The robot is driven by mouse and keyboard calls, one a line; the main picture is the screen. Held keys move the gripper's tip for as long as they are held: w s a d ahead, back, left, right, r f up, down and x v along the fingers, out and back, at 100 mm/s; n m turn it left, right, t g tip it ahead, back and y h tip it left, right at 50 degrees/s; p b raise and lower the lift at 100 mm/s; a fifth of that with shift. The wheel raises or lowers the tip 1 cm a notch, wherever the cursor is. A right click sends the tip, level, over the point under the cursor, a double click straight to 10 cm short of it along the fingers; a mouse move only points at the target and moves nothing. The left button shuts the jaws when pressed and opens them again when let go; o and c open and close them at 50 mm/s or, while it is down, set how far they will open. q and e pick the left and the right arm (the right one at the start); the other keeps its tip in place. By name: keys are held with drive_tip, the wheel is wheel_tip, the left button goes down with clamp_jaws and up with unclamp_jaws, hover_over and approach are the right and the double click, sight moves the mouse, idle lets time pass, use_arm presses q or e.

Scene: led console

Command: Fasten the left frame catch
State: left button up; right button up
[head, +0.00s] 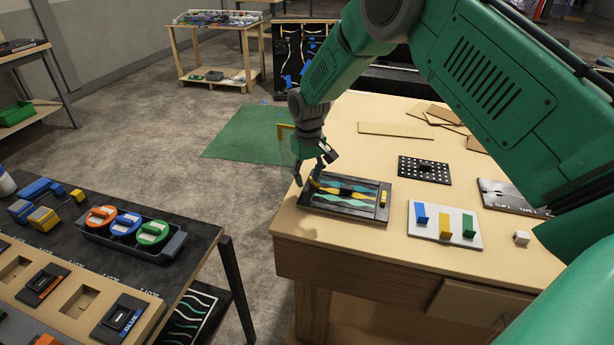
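The dark frame (345,210) lies flat on the wooden table, with wavy teal and yellow strips inside. A yellow catch (383,198) shows at its right side. At its left side a small yellow-orange piece (316,184), seemingly the left catch, is partly hidden by my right gripper. My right gripper (308,180) points down at the frame's left edge. Its fingertips look apart, beside the left catch; whether they touch it I cannot tell. Whether the left catch is fastened cannot be made out. My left gripper is not in view.
Right of the frame lie a white board (445,232) with blue, yellow and green blocks, a perforated black plate (424,170) and a small white cube (521,238). A dark bench (200,245) with coloured-knob tray (165,250) stands left, across a gap.

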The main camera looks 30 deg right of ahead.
drive_tip(key=shift+s+d+f, duration=0.2)
drive_tip(key=shift+d+f, duration=0.5)
drive_tip(key=shift+d, duration=0.8)
drive_tip(key=c, duration=0.4)
drive_tip(key=shift+w, duration=0.1)
clamp_jaws()
drive_tip(key=shift+w+a+r, duration=0.15)
drive_tip(key=shift+a+r, duration=0.05)
drive_tip(key=shift+a, duration=0.8)
drive_tip(key=shift+d+f+n, duration=0.1)
drive_tip(key=shift+d+n, duration=0.2)
drive_tip(key=shift+d, duration=0.35)
drive_tip(key=n, duration=0.2)
drive_tip(key=shift+a+n, duration=0.3)
drive_tip(key=n, duration=0.3)
drive_tip(key=shift+d, duration=0.3)
drive_tip(key=n, duration=0.2)
drive_tip(key=shift+a+r+n, duration=0.1)
drive_tip(key=shift+r+n, duration=0.1)
drive_tip(key=shift+n, duration=0.1)
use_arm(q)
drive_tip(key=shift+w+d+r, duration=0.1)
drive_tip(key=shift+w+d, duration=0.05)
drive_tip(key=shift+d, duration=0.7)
use_arm(e)
drive_tip(key=shift+n, duration=0.3)
drive_tip(key=shift+w, duration=0.1)
